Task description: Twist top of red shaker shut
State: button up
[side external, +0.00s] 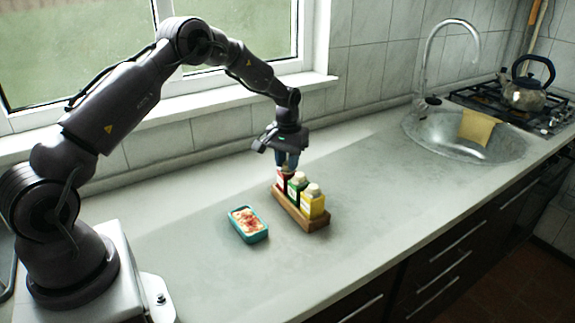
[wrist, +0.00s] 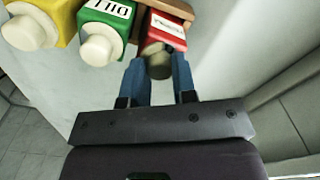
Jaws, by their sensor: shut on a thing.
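The red shaker (side external: 283,180) stands at the back end of a wooden rack (side external: 302,217), beside a green shaker. In the wrist view the red shaker (wrist: 166,28) has a white label, and its round top (wrist: 159,66) lies between my blue fingertips. My gripper (side external: 287,163) points down over the red shaker, and it also shows in the wrist view (wrist: 157,75). It is shut on the shaker's top. In the side view the fingers hide the top. I cannot tell how far the top is turned.
A green shaker (side external: 297,186) and a yellow shaker (side external: 313,204) with pale tops stand close by in the same rack. A teal dish (side external: 247,225) of food sits left of the rack. The sink (side external: 470,140) is at the right. The counter in front is clear.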

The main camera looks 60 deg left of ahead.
jog(key=shift+m, duration=0.5)
jog(key=m, duration=0.6)
jog(key=shift+m, duration=0.5)
jog(key=m, duration=0.4)
jog(key=shift+m, duration=0.4)
jog(key=o, duration=1.2)
jog(key=shift+r, duration=0.1)
